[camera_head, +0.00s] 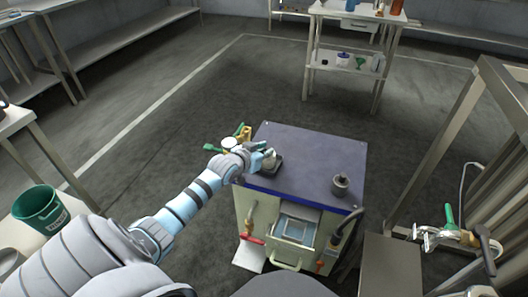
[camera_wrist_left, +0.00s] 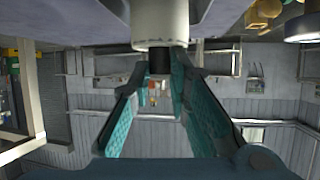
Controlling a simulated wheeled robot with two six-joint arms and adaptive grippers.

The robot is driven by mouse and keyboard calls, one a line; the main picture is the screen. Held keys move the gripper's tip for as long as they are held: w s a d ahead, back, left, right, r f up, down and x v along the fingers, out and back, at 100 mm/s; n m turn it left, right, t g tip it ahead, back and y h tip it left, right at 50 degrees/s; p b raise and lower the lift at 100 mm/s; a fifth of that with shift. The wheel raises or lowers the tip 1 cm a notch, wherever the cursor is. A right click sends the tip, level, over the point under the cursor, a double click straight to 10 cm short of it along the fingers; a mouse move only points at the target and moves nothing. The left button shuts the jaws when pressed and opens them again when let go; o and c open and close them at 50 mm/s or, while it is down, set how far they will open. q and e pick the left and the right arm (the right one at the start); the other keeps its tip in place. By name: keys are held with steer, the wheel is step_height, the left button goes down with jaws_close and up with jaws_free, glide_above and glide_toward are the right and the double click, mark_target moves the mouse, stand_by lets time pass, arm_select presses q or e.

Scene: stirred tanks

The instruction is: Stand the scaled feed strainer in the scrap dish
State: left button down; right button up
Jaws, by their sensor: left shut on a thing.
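My left gripper (camera_head: 264,157) is over the left part of the cabinet top, shut on a pale, off-white round piece, which I take to be the scaled feed strainer (camera_head: 269,161). In the left wrist view the strainer (camera_wrist_left: 160,28) is a cream cylinder with a dark narrower part, between the teal fingers (camera_wrist_left: 158,95). A small dark square dish (camera_head: 277,169), seemingly the scrap dish, lies right at the strainer. The gripper hides part of both, and I cannot tell whether the strainer touches the dish. My right gripper is not in view.
The cabinet's dark top (camera_head: 312,150) is mostly clear. A dark grey knobbed piece (camera_head: 340,185) stands at its right. A yellow and green valve (camera_head: 241,134) is close behind my left gripper. A green bucket (camera_head: 41,208) stands at left, and pipe fittings (camera_head: 450,237) at right.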

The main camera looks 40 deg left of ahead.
arm_select(q)
steer(key=shift+f, duration=0.15)
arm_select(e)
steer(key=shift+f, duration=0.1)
arm_select(q)
steer(key=c, duration=1.5)
jaws_free()
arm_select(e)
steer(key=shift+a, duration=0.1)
arm_select(q)
steer(key=shift+r, duration=0.3)
steer(key=p+v, duration=0.7)
steer(key=v, duration=0.5)
steer(key=shift+d, duration=0.1)
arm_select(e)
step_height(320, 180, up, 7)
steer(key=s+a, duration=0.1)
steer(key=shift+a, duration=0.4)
